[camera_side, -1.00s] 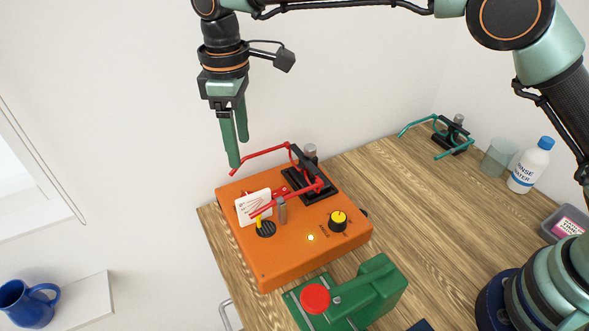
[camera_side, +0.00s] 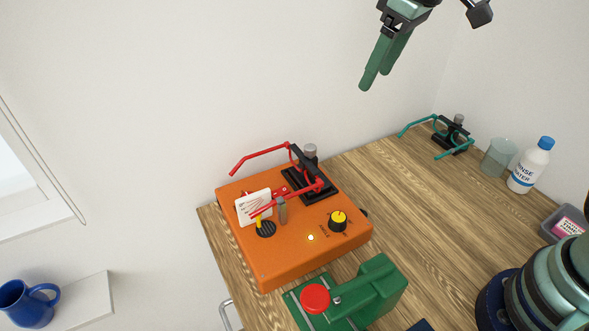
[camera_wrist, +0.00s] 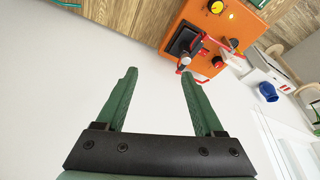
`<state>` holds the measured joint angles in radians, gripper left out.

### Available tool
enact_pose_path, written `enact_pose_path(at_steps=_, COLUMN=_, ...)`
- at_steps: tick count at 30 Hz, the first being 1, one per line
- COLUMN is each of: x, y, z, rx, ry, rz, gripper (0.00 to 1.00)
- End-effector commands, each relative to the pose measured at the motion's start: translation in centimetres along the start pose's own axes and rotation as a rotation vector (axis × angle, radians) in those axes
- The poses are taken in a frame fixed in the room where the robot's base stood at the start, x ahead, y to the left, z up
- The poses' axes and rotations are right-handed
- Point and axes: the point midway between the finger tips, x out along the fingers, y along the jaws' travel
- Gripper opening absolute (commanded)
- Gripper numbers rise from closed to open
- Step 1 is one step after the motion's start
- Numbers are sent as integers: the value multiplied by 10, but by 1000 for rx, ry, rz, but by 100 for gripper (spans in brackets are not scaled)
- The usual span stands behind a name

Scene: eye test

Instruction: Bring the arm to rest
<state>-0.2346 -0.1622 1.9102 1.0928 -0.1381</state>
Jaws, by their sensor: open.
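My gripper (camera_side: 376,79) hangs in the air at the upper right of the side view, its two green fingers pointing down and left. It is empty, with nothing between the fingers. In the wrist view the fingers (camera_wrist: 158,74) stand wide apart. The orange box (camera_side: 290,258) sits on the wooden table, well below and left of my gripper. Red spectacles (camera_side: 262,153) rest in a black holder on the box, with a white card (camera_side: 247,209) beside them. A small yellow lamp (camera_side: 310,237) glows near a yellow-topped knob (camera_side: 338,217).
A green device with a red button (camera_side: 315,298) stands in front of the box. Teal spectacles (camera_side: 415,128), a beaker (camera_side: 498,158), a rinse water bottle (camera_side: 530,165) and a grey tray (camera_side: 548,228) line the table's right side. A blue mug (camera_side: 20,304) stands on a ledge.

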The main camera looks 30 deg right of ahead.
Motion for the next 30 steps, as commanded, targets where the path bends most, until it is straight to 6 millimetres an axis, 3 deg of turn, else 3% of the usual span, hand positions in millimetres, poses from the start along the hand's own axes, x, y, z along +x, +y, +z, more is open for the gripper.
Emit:
enact_pose_path(at_steps=6, x=-9, y=31, z=62, rx=178, ry=93, rz=51, gripper=70)
enact_pose_path(at_steps=13, x=-1, y=46, z=110, rx=314, ry=163, rz=92, gripper=70)
enact_pose_path(at_steps=19, x=4, y=50, z=124, rx=356, ry=185, rz=104, gripper=70)
enact_pose_path(at_steps=30, x=4, y=50, z=125, rx=355, ry=184, rz=104, gripper=70)
